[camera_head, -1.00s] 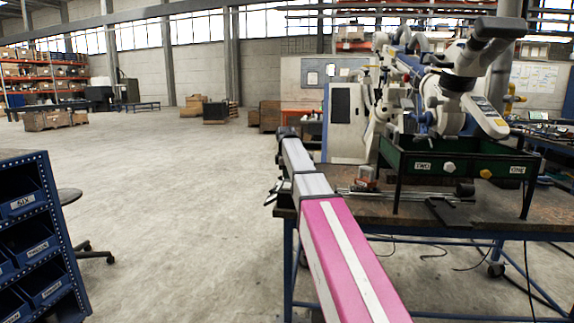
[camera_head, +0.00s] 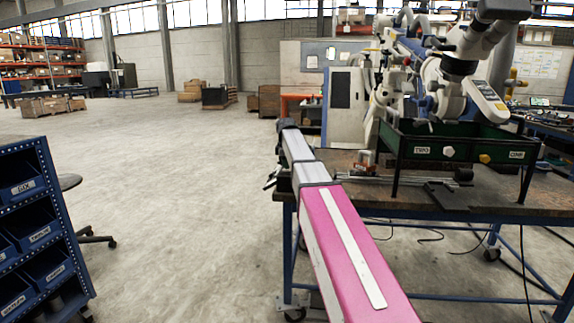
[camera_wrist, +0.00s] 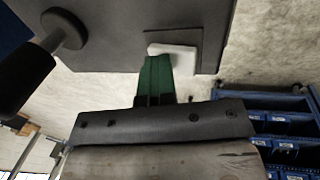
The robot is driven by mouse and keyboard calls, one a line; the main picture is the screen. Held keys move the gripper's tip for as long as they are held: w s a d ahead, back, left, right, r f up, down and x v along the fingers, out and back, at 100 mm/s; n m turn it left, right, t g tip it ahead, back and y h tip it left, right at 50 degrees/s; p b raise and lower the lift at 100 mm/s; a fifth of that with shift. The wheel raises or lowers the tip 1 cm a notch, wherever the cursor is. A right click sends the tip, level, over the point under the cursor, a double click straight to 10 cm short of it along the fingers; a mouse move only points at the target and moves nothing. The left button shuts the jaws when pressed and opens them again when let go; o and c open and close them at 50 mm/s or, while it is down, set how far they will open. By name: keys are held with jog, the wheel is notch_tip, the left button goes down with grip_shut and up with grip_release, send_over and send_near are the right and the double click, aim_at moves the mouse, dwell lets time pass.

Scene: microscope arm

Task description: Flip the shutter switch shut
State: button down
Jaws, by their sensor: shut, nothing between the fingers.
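In the wrist view a small white lever (camera_wrist: 172,49), which looks like the shutter switch, sits on a grey square plate on a dark panel (camera_wrist: 115,30). My gripper (camera_wrist: 155,62) is shut and empty. Its green fingers point at the panel, and their tips are at the lower left of the lever. I cannot tell whether they touch it. In the head view the pink and grey link of my arm reaches toward the table's left end, and the switch and the fingers cannot be made out there.
A black handle on a round base (camera_wrist: 62,30) sticks out from the panel at left. In the head view a green crate (camera_head: 470,143) stands on the workbench (camera_head: 340,188), with a white jointed device (camera_head: 455,85) above and behind it. A blue bin rack (camera_head: 40,220) is at left; open floor lies between.

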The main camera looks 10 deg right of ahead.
aim_at(286, 170)
jog(key=shift+s+f, duration=0.2)
jog(key=shift+f, duration=0.05)
jog(key=shift+s+a, duration=0.3)
jog(key=shift+s, duration=0.5)
jog(key=shift+r, duration=0.1)
jog(key=shift+r, duration=0.35)
notch_tip(286, 170, up, 13)
jog(key=s, duration=0.2)
jog(key=shift+s+a, duration=0.15)
jog(key=shift+a, duration=0.25)
jog(key=shift+w+d+r, duration=0.2)
jog(key=shift+w+r, duration=0.1)
jog(key=shift+w, duration=0.45)
